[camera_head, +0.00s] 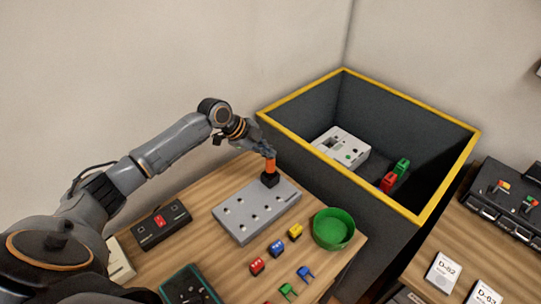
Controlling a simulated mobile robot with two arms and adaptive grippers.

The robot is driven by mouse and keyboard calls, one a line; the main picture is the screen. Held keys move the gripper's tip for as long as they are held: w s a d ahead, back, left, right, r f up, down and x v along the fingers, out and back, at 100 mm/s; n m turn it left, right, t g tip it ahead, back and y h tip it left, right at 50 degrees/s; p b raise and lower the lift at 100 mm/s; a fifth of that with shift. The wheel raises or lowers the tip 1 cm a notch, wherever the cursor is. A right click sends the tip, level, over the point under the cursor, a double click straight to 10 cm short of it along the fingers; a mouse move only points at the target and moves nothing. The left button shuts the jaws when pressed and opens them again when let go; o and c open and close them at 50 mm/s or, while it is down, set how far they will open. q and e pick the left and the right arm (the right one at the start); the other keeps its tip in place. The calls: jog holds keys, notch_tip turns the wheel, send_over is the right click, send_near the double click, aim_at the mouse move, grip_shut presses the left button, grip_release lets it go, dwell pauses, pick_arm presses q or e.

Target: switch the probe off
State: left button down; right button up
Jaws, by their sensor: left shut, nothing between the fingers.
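An upright orange and black piece (270,171), which may be the probe, stands at the far end of a grey plate with holes (236,215). My left gripper (270,154) is shut and empty, right at the top of this piece. I cannot tell whether it touches it. Any switch on the piece is too small to see or hidden by the gripper. A black box with a red rocker switch (160,221) lies left of the plate. My right gripper is not in view.
A green round bowl (333,229) and several small coloured plugs (277,249) lie right of and before the plate. A deep dark bin with a yellow rim (446,190) stands behind, holding a white device (342,146) and red and green pieces. A black panel (506,200) sits at right.

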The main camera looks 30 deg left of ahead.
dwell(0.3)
pick_arm(q)
jog(key=shift+r+p, duration=0.4)
notch_tip(320, 180, up, 6)
jog(key=p, duration=0.5)
dwell(0.3)
